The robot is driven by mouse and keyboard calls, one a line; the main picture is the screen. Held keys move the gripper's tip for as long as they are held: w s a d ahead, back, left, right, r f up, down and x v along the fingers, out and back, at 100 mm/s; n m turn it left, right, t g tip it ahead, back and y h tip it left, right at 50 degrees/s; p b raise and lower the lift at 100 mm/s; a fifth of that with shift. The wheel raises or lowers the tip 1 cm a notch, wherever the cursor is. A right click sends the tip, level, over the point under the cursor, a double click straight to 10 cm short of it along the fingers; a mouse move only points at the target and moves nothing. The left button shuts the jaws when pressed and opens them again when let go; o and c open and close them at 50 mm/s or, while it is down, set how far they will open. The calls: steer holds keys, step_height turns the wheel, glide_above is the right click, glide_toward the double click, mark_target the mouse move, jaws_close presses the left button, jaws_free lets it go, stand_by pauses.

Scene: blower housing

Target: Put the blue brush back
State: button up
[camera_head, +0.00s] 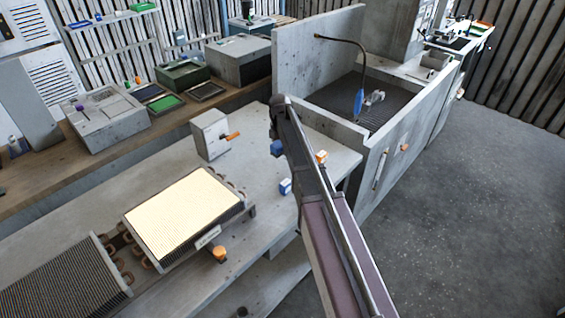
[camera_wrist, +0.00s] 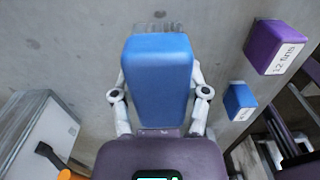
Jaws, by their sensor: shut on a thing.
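The blue brush (camera_wrist: 157,82) fills the middle of the wrist view, with clear bristles along its far end. My gripper (camera_wrist: 160,100) is shut on it, one finger on each side. In the head view the blue brush (camera_head: 277,147) shows as a small blue patch at the end of my arm, above the grey bench. My gripper's fingers are mostly hidden there by the arm. I cannot tell from these views how far above the bench the brush is.
A blue block (camera_head: 285,186) and an orange block (camera_head: 321,156) are near my arm. The wrist view shows a purple labelled block (camera_wrist: 275,45). A grey box (camera_head: 211,135) with an orange handle stands left of my gripper. A sink (camera_head: 365,100) lies beyond.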

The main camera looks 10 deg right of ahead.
mark_target(281, 162)
steer(key=shift+f+b, duration=0.3)
steer(key=shift+f, duration=0.25)
steer(key=shift+f+b, duration=1.85)
steer(key=shift+f, duration=0.15)
steer(key=o, duration=1)
step_height(281, 162, up, 12)
steer(key=p, duration=1.2)
steer(key=shift+r, duration=0.2)
